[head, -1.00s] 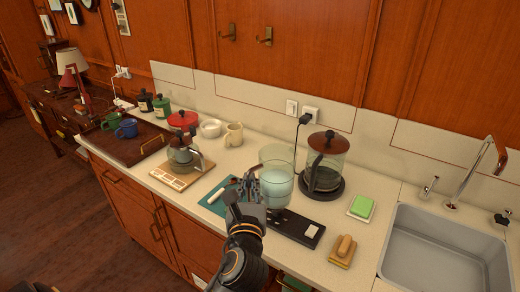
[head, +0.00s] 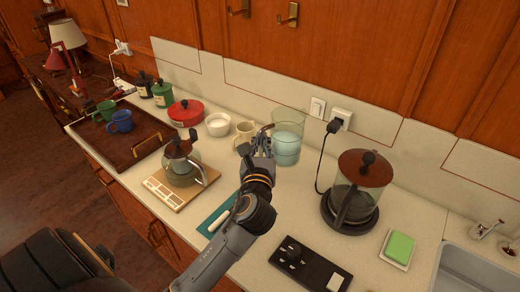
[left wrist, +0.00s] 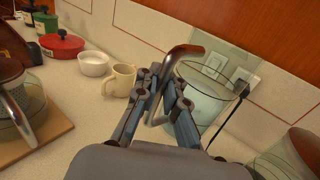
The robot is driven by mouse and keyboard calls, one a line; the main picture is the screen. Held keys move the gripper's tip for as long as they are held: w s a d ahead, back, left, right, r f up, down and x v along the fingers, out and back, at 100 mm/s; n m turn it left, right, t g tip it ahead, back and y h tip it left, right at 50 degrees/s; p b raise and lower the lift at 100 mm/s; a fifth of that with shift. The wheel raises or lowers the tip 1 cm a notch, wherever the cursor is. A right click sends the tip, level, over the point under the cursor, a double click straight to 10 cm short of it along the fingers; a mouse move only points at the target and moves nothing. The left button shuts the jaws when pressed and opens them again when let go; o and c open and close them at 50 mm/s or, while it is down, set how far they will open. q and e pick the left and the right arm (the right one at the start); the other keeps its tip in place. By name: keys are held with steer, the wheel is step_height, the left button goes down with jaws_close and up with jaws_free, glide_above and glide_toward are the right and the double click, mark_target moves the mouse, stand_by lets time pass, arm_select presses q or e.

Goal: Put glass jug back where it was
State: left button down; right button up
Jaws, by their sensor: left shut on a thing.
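The glass jug (head: 289,138), clear with pale bluish contents and a brown handle, is upright near the backsplash, right of the cream mug (head: 245,136). My left gripper (head: 262,148) is shut on its handle. In the left wrist view the fingers (left wrist: 168,92) close around the lower handle, with the jug (left wrist: 208,98) just right of them. I cannot tell whether the jug's base touches the counter. My right gripper is not in view.
A coffee maker (head: 362,180) stands to the right, its cord running to a wall socket (head: 341,117). A black panel (head: 318,268) lies in front. A glass pot on a wooden scale (head: 165,188), white bowl (head: 218,124) and red pot (head: 186,110) are left.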

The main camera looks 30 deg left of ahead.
arm_select(q)
steer(key=w+a+f, duration=0.2)
steer(key=f, duration=0.1)
steer(key=w+a+f+b, duration=0.1)
steer(key=w+a+f, duration=0.1)
steer(key=f, duration=0.2)
steer(key=w+a+f+b, duration=0.1)
steer(key=w+a+f, duration=0.1)
steer(key=w+f, duration=0.1)
steer(key=shift+a+f, duration=0.35)
steer(key=shift+f, duration=0.1)
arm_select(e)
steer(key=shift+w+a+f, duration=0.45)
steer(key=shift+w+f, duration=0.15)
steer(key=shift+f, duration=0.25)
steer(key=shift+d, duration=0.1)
arm_select(q)
steer(key=shift+f, duration=0.2)
steer(key=c, duration=1.4)
jaws_free()
steer(key=shift+c, duration=0.2)
steer(key=shift+s, duration=0.1)
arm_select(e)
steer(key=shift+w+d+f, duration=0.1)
